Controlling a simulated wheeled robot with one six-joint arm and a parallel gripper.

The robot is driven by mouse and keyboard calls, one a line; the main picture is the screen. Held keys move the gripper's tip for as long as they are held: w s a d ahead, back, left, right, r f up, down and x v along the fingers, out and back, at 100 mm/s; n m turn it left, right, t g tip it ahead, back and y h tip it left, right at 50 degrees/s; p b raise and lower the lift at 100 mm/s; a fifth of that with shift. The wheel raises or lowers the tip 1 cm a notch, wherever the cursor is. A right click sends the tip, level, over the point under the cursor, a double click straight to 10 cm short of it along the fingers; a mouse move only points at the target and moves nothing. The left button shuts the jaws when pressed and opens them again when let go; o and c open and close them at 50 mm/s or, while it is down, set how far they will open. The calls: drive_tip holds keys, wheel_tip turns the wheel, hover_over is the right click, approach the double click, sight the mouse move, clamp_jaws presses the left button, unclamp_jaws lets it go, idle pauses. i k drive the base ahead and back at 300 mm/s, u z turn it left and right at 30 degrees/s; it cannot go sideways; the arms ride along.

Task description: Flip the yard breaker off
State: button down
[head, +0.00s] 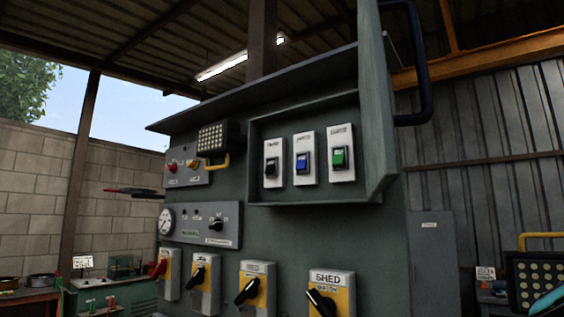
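An open box on the grey control cabinet (390,240) holds three breakers on white plates: one with a black rocker (271,166), one with a blue rocker (303,162) and one with a green rocker (339,157). The labels above them are too small to read, so I cannot tell which one is the yard breaker. The rockers' on or off positions are also unclear. The box's door (376,110) stands open on the right, with a dark blue handle (424,70). My gripper is not visible in the head view.
Below are several yellow-plated rotary switches, one marked SHED (327,297). A gauge panel (205,226), a button panel (187,166) and a small lamp (213,138) sit left of the box. A work lamp (530,283) stands at lower right. The front of the box looks clear.

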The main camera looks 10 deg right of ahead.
sight(270, 168)
drive_tip(key=k, duration=0.65)
drive_tip(key=u, duration=0.3)
drive_tip(key=i, duration=0.3)
drive_tip(key=u, duration=0.75)
drive_tip(key=i, duration=1.3)
drive_tip(key=z, duration=0.6)
